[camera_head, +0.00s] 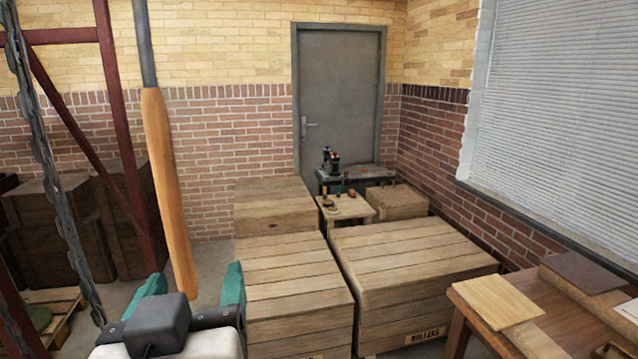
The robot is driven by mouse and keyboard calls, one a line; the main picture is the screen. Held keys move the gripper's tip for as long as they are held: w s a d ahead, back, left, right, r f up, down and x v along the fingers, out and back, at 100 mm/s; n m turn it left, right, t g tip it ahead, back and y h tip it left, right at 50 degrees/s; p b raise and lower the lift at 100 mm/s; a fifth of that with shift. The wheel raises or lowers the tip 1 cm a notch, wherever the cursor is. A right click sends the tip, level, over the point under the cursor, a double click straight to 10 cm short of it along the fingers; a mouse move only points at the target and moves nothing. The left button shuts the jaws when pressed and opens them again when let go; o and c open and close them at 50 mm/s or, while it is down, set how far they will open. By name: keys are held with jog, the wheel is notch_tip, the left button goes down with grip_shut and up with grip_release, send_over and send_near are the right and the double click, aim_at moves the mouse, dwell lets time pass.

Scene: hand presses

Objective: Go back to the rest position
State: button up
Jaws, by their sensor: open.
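My gripper (192,287) is at the bottom left of the head view, with its two teal fingers apart and pointing up the picture. A long orange wooden handle (168,190) on a dark rod comes down from the top edge. Its lower end shows between the fingers in the picture, and I cannot tell whether it is level with them or farther off. Nothing is seen clamped between the fingers. The gripper's dark mount and pale body fill the bottom edge below them.
Large wooden crates (292,285) stand right of my gripper, with another wide crate (415,262) beyond. A wooden table (560,325) with boards is at the lower right. A chain (55,195) and red steel frame (118,130) stand left. A grey door (340,90) is at the back.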

jog(key=w+d+f+g+h, duration=0.3)
jog(key=d+f+g+h, duration=0.3)
jog(key=d+f, duration=2)
jog(key=s+d+f+m+g, duration=0.2)
jog(key=s+d+f+g, duration=0.3)
jog(key=s+d+f, duration=0.55)
jog(key=s+d+f+m+g+y, duration=0.1)
jog(key=s+f+g, duration=0.3)
jog(key=s+f, duration=0.6)
jog(key=s+d+y, duration=0.1)
jog(key=s, duration=0.2)
jog(key=shift+s+d+m+g, duration=0.15)
jog(key=shift+s+m+g, duration=0.15)
jog(key=shift+s+g, duration=0.1)
